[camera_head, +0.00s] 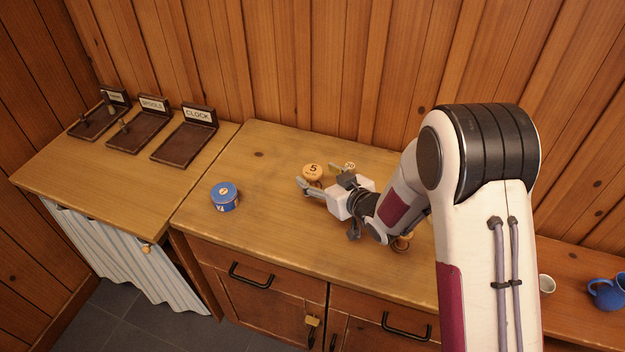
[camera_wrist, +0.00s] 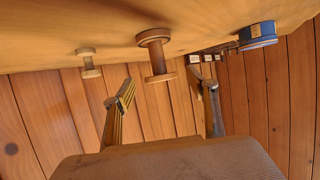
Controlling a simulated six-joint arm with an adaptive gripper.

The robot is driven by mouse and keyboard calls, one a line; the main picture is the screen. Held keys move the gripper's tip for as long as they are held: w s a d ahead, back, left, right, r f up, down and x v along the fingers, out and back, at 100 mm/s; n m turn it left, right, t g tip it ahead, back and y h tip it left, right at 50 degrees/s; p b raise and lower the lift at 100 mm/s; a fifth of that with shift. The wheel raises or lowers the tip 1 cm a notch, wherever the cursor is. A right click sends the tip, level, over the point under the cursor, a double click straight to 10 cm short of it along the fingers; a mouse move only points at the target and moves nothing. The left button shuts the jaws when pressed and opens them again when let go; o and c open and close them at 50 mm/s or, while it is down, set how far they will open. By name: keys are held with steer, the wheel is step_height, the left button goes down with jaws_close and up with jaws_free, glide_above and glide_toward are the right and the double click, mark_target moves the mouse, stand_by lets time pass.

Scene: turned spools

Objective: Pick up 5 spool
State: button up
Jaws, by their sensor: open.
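The 5 spool (camera_head: 313,172) is a light wooden spool standing upright on the wooden counter, its number on the top disc. My gripper (camera_head: 319,178) is open and low over the counter, with its fingertips close to this spool. In the wrist view, which looks upside down, a spool (camera_wrist: 155,55) that seems to be this one shows between and beyond the open fingers (camera_wrist: 166,88). I see no contact. A second spool (camera_head: 349,166) stands to the right, partly hidden by my gripper; it seems to be the smaller spool (camera_wrist: 88,62) in the wrist view.
A blue round tin (camera_head: 225,197) stands left on the counter. Three dark trays with signs, including SPOOLS (camera_head: 139,131) and CLOCK (camera_head: 184,143), sit on the left counter. A wooden piece (camera_head: 403,242) is partly hidden behind my arm. A blue jug (camera_head: 607,292) is far right.

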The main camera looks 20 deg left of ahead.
mark_target(314, 172)
steer(key=shift+x, duration=1.85)
steer(key=shift+r, duration=0.15)
steer(key=c, duration=1.2)
